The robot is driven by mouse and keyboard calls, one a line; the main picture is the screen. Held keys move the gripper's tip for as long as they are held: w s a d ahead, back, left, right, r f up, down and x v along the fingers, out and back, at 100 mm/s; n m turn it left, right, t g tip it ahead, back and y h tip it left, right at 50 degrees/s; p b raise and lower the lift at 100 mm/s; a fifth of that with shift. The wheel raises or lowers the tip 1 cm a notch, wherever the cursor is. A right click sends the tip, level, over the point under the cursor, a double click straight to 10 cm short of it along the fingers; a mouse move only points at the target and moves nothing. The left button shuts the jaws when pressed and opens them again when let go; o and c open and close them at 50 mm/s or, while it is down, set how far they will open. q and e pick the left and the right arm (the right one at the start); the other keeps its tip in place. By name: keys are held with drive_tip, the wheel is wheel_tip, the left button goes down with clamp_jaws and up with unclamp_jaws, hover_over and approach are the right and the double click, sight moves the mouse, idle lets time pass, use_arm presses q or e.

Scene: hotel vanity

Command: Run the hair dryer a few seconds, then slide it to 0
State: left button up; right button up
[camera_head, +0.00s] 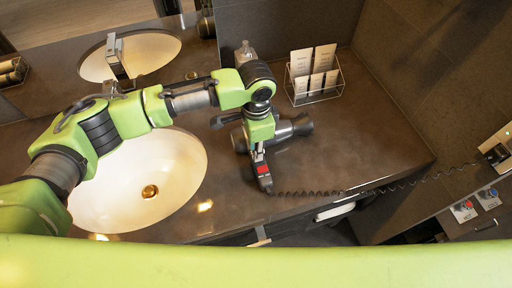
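The dark grey hair dryer (299,127) lies on the brown counter (360,135), right of the sink. Its barrel runs left to right behind my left gripper, and its handle (265,184) points toward the counter's front edge. A small red patch shows on the handle, where the switch seems to be; its setting is too small to read. My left gripper (258,157) points down over the handle, just behind the red patch. I cannot tell whether it touches the handle or how far its fingers are apart. The arm hides part of the dryer. My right gripper is out of view.
A coiled cord (335,193) runs from the handle to a wall unit (497,148) at right. A white sink (150,190) lies under my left arm. A wire card rack (314,88) and a bottle (245,53) stand at the back. The counter's right side is clear.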

use_arm(q)
wheel_tip(320, 180, up, 12)
idle(0.4)
drive_tip(key=shift+f, duration=0.15)
